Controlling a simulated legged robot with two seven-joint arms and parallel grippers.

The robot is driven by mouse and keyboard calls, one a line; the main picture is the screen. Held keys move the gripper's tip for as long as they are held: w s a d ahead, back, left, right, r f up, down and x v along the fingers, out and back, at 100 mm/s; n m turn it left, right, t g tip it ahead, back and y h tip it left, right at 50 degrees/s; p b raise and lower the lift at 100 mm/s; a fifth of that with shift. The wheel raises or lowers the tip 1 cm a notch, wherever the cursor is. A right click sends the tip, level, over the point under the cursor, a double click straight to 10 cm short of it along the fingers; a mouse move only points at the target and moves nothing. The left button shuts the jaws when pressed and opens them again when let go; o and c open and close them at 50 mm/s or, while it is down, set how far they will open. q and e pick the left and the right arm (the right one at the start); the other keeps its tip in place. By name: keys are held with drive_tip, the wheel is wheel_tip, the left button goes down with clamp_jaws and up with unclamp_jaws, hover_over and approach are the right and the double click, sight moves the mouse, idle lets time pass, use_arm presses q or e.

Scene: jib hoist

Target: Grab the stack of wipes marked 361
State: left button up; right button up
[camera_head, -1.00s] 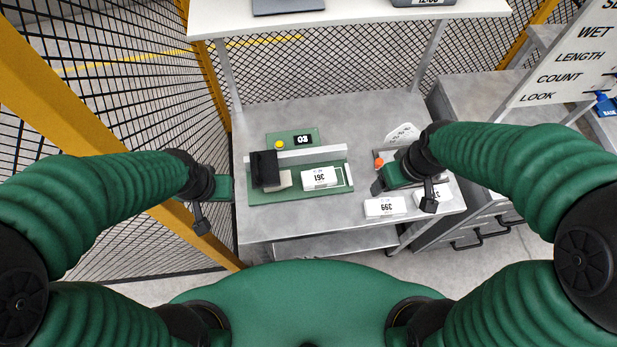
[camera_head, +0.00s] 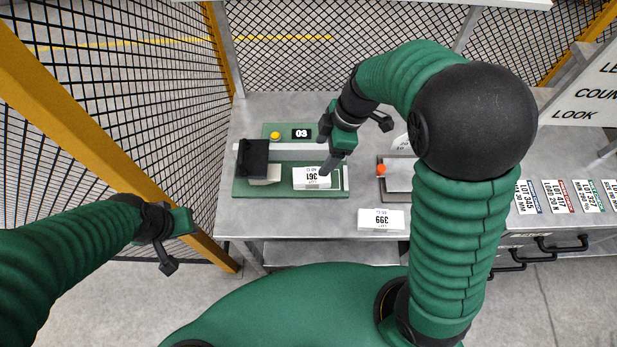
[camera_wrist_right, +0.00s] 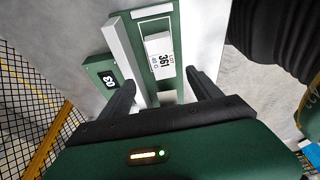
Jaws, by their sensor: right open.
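The white stack of wipes marked 361 (camera_head: 311,179) lies on a green board (camera_head: 275,190) on the grey table. It also shows in the right wrist view (camera_wrist_right: 159,57), ahead of my fingers. In the right wrist view, the fingers (camera_wrist_right: 160,80) are spread and empty, short of the stack. My left gripper (camera_head: 182,222) hangs left of the table, away from the stack; its jaws are too unclear to judge.
A black block (camera_head: 253,157) stands left of the stack, with a pale rail (camera_head: 300,151) behind. A 03 display (camera_head: 301,133) and yellow button (camera_head: 275,135) are farther back. A stack marked 399 (camera_head: 381,219) lies front right. An orange knob (camera_head: 381,169) is nearby.

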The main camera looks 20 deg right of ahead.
sight(312, 175)
drive_tip(key=x, duration=0.6)
drive_tip(key=d+x, duration=0.1)
drive_tip(key=x, duration=0.3)
drive_tip(key=shift+s+f, duration=0.2)
drive_tip(key=shift+s, duration=0.2)
drive_tip(key=shift+w+a+f, duration=0.1)
drive_tip(key=shift+a+f, duration=0.1)
drive_tip(key=shift+f, duration=0.05)
drive_tip(key=shift+a, duration=0.35)
drive_tip(key=shift+r, duration=0.1)
drive_tip(key=c, duration=0.5)
drive_tip(key=shift+d, duration=0.3)
drive_tip(key=c, duration=0.7)
clamp_jaws()
drive_tip(key=shift+a, duration=0.1)
drive_tip(key=shift+r, duration=0.1)
